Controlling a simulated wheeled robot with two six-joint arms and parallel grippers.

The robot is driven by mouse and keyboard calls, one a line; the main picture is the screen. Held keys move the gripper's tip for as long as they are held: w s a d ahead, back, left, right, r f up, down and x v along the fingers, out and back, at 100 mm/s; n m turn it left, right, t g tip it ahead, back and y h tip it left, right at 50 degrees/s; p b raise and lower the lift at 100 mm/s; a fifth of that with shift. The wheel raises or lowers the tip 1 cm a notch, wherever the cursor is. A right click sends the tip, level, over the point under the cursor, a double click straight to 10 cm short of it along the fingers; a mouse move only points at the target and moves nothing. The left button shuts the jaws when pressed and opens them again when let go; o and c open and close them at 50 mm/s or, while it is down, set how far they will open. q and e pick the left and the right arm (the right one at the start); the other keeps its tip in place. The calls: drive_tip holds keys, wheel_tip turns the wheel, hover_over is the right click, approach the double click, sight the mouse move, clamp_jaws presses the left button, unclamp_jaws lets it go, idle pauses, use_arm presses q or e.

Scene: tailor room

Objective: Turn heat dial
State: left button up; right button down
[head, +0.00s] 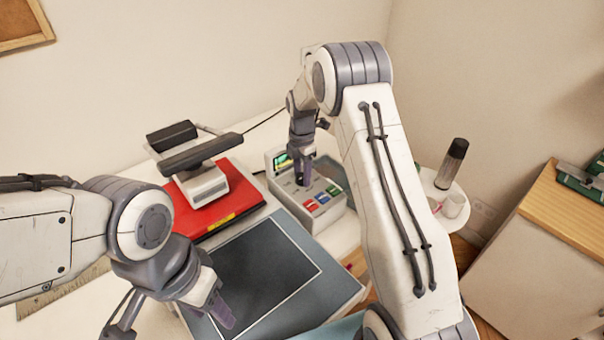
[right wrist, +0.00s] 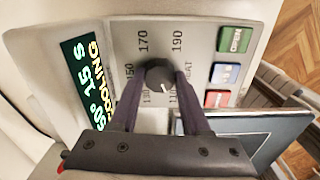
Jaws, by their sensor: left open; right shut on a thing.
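The heat dial (right wrist: 160,75) is a dark round knob on the grey control box (head: 325,215), ringed by printed numbers such as 150, 170 and 190. A small pale mark shows on its lower right part in the right wrist view. My right gripper (right wrist: 158,88) is shut on the dial, one finger on each side. In the head view my right gripper (head: 301,178) reaches down to the box and hides the dial. My left gripper (head: 222,312) is open and empty above the front of the heat press plate.
The box has a lit display (right wrist: 88,85) reading COOLING and green, blue and red buttons (right wrist: 228,70). A red press base (head: 215,205) and a dark flat plate (head: 262,272) stand beside it. A bottle (head: 452,165) and white mug (head: 453,205) stand right.

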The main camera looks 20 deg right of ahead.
sight(302, 175)
drive_tip(key=shift+w+d+r+n, duration=0.1)
drive_tip(key=shift+n, duration=0.5)
drive_tip(key=shift+c, duration=1.8)
unclamp_jaws()
wheel_tip(302, 175, up, 10)
drive_tip(key=b, duration=0.2)
drive_tip(key=shift+r, duration=0.2)
